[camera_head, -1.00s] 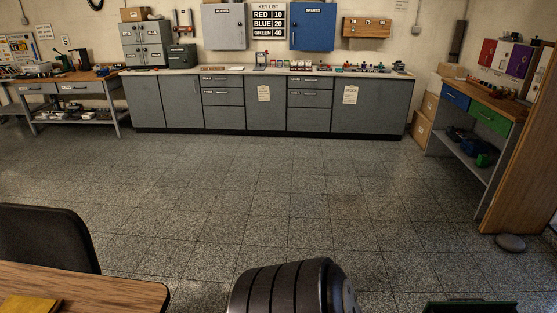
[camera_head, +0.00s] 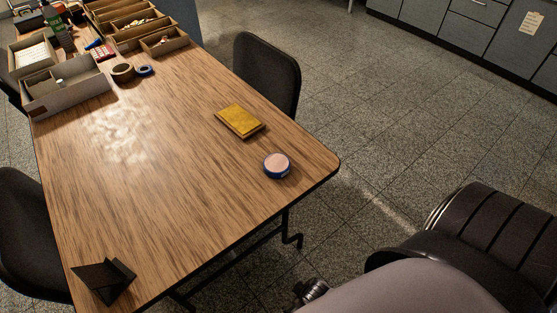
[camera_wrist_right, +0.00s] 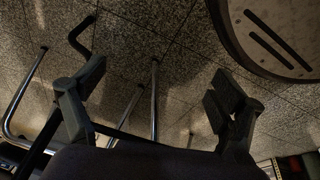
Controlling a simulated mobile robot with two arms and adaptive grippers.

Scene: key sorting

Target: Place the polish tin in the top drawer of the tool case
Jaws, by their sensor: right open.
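A small round tin (camera_head: 277,165) with a blue side and a pale pinkish lid, which looks like the polish tin, lies flat on the wooden table (camera_head: 190,195). It is near the table's right corner, with clear wood around it. My right gripper (camera_wrist_right: 158,90) shows in the right wrist view, with its two fingers spread apart and nothing between them. Floor tiles and metal legs show beyond it. Neither gripper's fingers show in the head view. I cannot make out the tool case in the current frames.
A yellow pad (camera_head: 240,121) lies close behind the tin. A black stand (camera_head: 103,280) sits at the front left. Wooden trays (camera_head: 125,25), a grey box (camera_head: 68,88) and tape rolls crowd the far end. Black chairs (camera_head: 267,73) flank the table. Grey cabinets (camera_head: 470,28) stand beyond open floor.

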